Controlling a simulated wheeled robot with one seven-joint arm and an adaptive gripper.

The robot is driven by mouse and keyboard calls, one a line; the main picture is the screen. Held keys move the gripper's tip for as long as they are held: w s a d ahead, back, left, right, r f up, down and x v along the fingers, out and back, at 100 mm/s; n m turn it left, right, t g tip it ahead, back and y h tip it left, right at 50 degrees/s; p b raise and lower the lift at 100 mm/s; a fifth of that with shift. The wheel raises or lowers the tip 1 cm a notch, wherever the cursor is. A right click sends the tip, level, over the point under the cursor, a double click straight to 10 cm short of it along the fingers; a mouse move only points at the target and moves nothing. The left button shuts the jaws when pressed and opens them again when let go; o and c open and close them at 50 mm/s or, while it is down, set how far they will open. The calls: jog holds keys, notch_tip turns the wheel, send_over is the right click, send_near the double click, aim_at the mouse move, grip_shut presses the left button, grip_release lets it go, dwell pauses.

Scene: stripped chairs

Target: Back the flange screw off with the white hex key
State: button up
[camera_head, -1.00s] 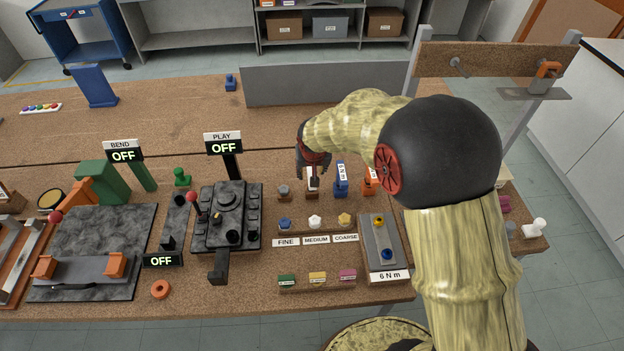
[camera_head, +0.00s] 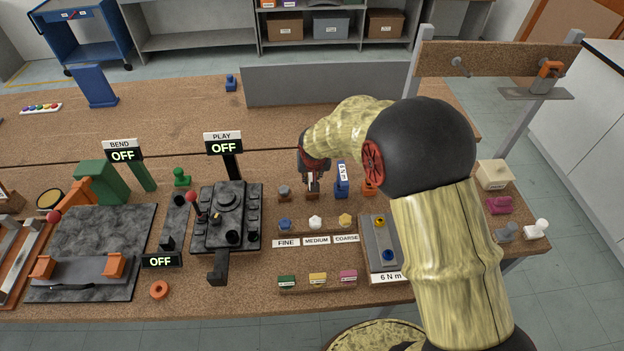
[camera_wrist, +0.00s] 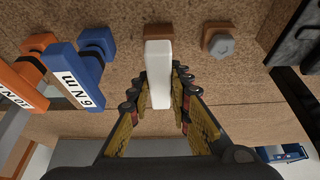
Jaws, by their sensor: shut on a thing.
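The white hex key (camera_wrist: 158,56) is upright between the fingers of my gripper (camera_wrist: 159,82) in the wrist view. My gripper is shut on its white handle. A brown holder (camera_wrist: 157,31) is at the key's far end; whether the key is still seated in it cannot be told. In the head view my gripper (camera_head: 311,171) is over this holder in the tool row, and it hides most of the key. A grey plate (camera_head: 376,242) marked 6 N m carries a yellow screw (camera_head: 379,221) and a blue screw (camera_head: 386,254). I cannot tell which is the flange screw.
A blue 6 N m tool (camera_wrist: 90,62) and an orange tool (camera_wrist: 32,62) are close on one side in the wrist view, a grey hex piece (camera_wrist: 219,43) on the other. Small coloured knobs (camera_head: 315,222) and a black control box (camera_head: 227,217) are nearby.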

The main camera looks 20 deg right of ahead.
grip_shut()
jog(key=shift+r, duration=0.15)
jog(key=shift+r, duration=0.55)
jog(key=v, duration=0.4)
jog(key=s+p+v, duration=0.1)
jog(key=v, duration=0.3)
jog(key=shift+s+d+p, duration=0.1)
jog(key=shift+p, duration=0.2)
jog(key=s+a+r, duration=0.1)
jog(key=s+r, duration=0.3)
jog(key=s, duration=0.5)
jog(key=shift+s+r+p, duration=0.2)
jog(key=shift+s+p, duration=0.05)
jog(key=shift+p, duration=0.15)
